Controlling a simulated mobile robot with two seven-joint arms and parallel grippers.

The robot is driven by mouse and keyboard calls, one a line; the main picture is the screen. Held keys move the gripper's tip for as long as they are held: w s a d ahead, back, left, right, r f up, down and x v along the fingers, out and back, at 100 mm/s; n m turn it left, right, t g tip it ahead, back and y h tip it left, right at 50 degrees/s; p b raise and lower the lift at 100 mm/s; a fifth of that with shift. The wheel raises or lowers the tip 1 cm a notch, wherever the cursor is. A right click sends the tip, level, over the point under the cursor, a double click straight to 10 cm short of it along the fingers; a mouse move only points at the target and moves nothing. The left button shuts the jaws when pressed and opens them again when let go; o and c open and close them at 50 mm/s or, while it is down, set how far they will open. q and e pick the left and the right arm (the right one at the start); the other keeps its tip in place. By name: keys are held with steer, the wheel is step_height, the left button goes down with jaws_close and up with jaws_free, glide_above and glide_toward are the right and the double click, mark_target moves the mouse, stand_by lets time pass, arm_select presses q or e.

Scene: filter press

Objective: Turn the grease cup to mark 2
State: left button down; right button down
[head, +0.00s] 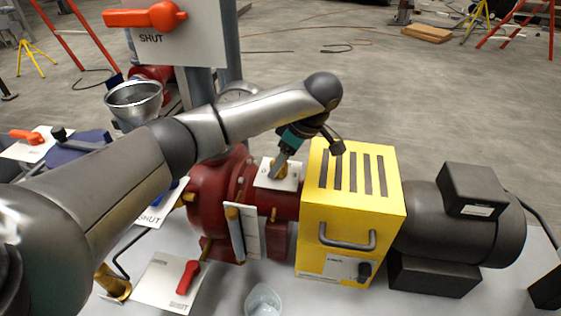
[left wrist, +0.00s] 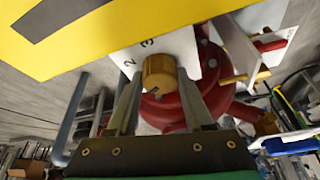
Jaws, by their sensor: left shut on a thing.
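The brass grease cup (left wrist: 159,74) sits on a white dial plate (left wrist: 180,48) in the left wrist view. The numerals 2 and 3 show on the plate, to the left of and above the cup. I cannot tell which mark the cup points to. In the head view the plate (head: 291,183) lies on top of the red pump, left of the yellow guard. My left gripper (left wrist: 158,98) is shut on the grease cup, one finger on each side. In the head view the left gripper (head: 277,172) reaches down to it, partly hiding the cup. My right gripper is not in view.
The yellow slotted guard (head: 350,232) stands close to the right of the gripper, with the dark motor (head: 460,227) beyond it. The red pump (head: 213,204) is below. A red-handled valve (head: 187,278), a glass (head: 263,301) and a metal funnel (head: 134,97) are nearby.

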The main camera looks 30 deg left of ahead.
arm_select(q)
steer(key=shift+m, duration=0.3)
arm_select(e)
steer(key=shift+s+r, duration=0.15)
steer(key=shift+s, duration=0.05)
arm_select(q)
steer(key=shift+s+r+m+t+p, duration=0.1)
steer(key=shift+m+t+p, duration=0.4)
steer(key=shift+m, duration=0.4)
steer(key=m+t, duration=0.1)
steer(key=m, duration=0.1)
steer(key=shift+m, duration=0.3)
steer(key=m+h, duration=0.1)
steer(key=m, duration=0.1)
steer(key=shift+m+t, duration=0.3)
steer(key=shift+t, duration=0.1)
steer(key=shift+m, duration=0.5)
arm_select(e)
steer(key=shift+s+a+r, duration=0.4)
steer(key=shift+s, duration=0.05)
arm_select(q)
steer(key=shift+h, duration=0.3)
steer(key=shift+c, duration=1.4)
jaws_free()
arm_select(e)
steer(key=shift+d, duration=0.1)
